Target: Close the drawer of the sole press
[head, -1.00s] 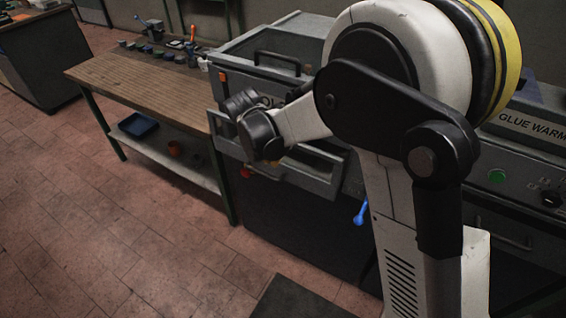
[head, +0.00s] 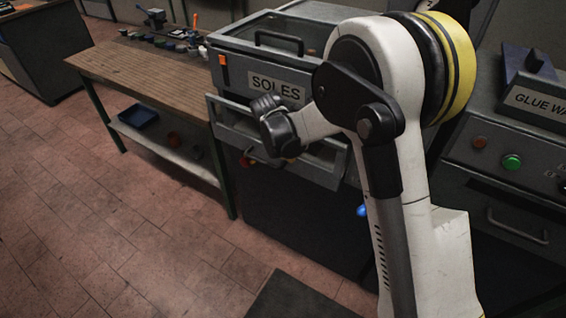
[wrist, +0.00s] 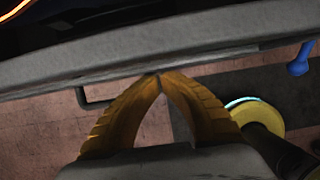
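The sole press (head: 258,62), a grey box with a SOLES label, stands at the middle of the head view. Its grey drawer (head: 322,172) sticks out below the label, open. My wrist is in front of the drawer and hides part of it; the fingers cannot be made out in the head view. In the wrist view my gripper (wrist: 158,76) has its yellow-brown fingertips together, with nothing between them. The tips are at the lower edge of a long grey bar, which seems to be the drawer front (wrist: 150,45). I cannot tell whether they touch it.
A wooden workbench (head: 140,75) with small tools stands left of the press. The glue warmer (head: 515,125) stands at the right. A blue knob (wrist: 300,60) hangs by the bar's right end in the wrist view. The tiled floor in front is clear apart from a dark mat (head: 305,300).

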